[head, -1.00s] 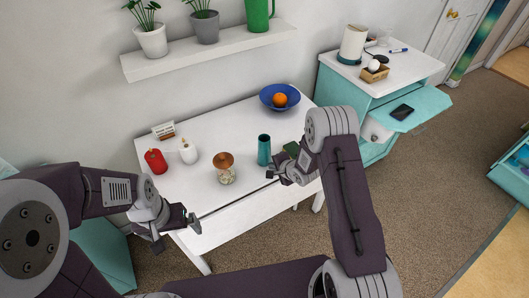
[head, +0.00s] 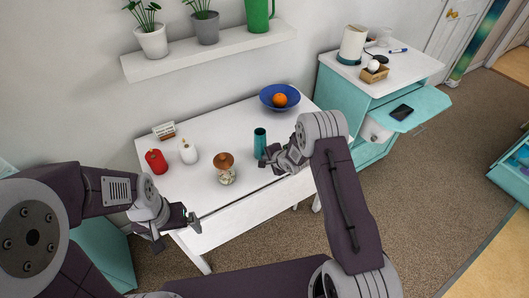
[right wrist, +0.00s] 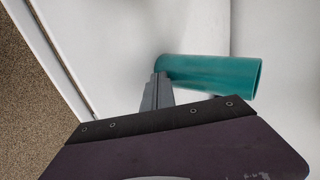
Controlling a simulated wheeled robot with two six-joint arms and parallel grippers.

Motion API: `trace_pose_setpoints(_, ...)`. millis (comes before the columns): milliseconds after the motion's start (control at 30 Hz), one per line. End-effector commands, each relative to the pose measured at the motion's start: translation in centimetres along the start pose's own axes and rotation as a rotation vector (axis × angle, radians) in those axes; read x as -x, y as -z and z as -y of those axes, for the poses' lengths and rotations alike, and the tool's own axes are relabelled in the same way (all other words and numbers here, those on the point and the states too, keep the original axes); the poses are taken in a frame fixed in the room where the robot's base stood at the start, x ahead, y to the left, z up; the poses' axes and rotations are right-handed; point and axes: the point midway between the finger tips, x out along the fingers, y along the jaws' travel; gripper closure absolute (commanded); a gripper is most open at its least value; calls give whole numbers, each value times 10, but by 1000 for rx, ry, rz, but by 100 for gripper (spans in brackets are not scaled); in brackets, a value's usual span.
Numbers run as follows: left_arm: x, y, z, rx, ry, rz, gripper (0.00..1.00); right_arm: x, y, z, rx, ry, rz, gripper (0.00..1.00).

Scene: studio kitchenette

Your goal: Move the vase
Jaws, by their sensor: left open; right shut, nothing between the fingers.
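The vase, a teal cylinder (head: 259,142), stands upright on the white table, right of centre. My right gripper (head: 266,163) is shut and empty, close against the vase's lower right side. In the right wrist view the vase (right wrist: 215,73) runs sideways, with its open end at the right. A finger of my right gripper (right wrist: 158,90) is at its left end and looks to touch it, though contact is not certain. My left gripper (head: 172,226) is open and empty in front of the table's left front edge, well away from the vase.
On the white table (head: 215,133) are a jar with a brown lid (head: 225,170) left of the vase, a red container (head: 156,161), a white bottle (head: 188,151) and a blue bowl (head: 270,92) with an orange (head: 280,100). Table space behind the vase is clear.

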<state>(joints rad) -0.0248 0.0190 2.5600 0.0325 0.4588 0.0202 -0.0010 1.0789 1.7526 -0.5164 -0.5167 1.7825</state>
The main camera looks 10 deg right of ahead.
Motion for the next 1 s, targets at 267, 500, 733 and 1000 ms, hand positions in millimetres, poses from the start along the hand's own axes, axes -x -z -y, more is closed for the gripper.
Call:
trace_pose_setpoints(267,1,0,0,0,0,0,0,-6,0,6,1,0,0,100)
trace_pose_setpoints(500,1,0,0,0,0,0,0,-6,0,6,0,0,0,100)
trace_pose_setpoints(733,4,0,0,0,0,0,0,-12,0,13,0,1,1,100)
trace_pose_setpoints(1000,7,1,0,0,0,0,0,-22,0,23,0,1,0,100)
